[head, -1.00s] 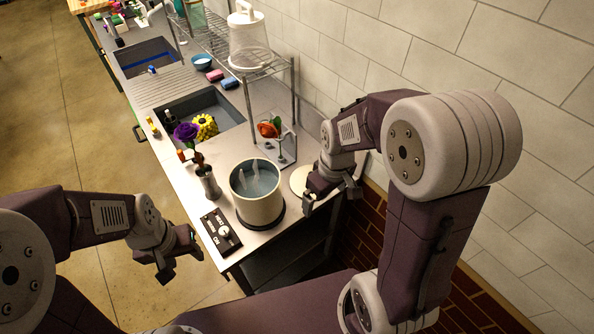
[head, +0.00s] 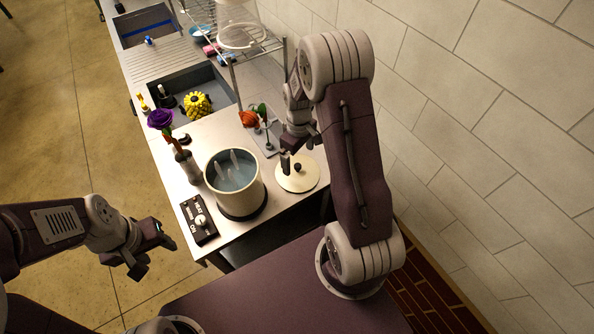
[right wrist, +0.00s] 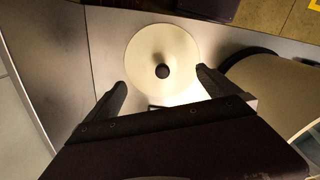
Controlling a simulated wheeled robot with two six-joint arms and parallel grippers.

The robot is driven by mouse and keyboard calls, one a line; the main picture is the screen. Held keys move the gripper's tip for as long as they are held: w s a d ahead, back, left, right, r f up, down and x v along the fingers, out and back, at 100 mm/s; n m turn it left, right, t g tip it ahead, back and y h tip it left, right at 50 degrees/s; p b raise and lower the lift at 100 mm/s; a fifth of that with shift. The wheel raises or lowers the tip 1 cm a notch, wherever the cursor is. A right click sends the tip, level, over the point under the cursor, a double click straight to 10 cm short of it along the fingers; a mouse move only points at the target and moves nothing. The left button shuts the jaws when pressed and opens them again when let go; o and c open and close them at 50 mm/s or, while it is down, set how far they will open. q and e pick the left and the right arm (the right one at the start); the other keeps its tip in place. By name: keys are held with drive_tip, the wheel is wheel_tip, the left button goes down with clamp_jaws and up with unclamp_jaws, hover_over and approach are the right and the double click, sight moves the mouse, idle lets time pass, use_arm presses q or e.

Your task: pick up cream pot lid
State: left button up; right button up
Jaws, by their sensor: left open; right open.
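The cream pot lid (head: 297,178) is a flat round disc with a dark knob, lying on the counter to the right of the cream pot (head: 238,190). In the right wrist view the lid (right wrist: 150,52) lies ahead of my right gripper (right wrist: 163,80), its knob between the lines of the two fingers. My right gripper (head: 297,158) is open and empty, above the lid's far side in the head view; no contact shows. My left gripper (head: 150,250) is open and empty, out over the floor left of the counter.
The pot holds water and pale upright pieces. A control box (head: 199,220) and a vase (head: 188,168) with a purple flower stand left of it. A stand with an orange flower (head: 249,118) is behind the lid. The tiled wall (head: 450,130) bounds the right.

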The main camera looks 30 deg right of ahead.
sight(298, 167)
drive_tip(key=shift+w+d+f, duration=0.1)
drive_tip(key=shift+d+f, duration=0.05)
drive_tip(key=shift+f, duration=0.3)
drive_tip(key=f, duration=0.2)
drive_tip(key=a+f+p, duration=0.1)
drive_tip(key=f, duration=0.1)
drive_tip(key=shift+s, duration=0.3)
drive_tip(key=shift+w+d+f, duration=0.15)
drive_tip(key=shift+d+f, duration=0.05)
drive_tip(key=shift+f, duration=0.15)
drive_tip(key=shift+s+a+r, duration=0.1)
drive_tip(key=shift+s+a, duration=0.05)
drive_tip(key=shift+s, duration=0.05)
drive_tip(key=c, duration=2)
clamp_jaws()
drive_tip(key=shift+s, duration=0.1)
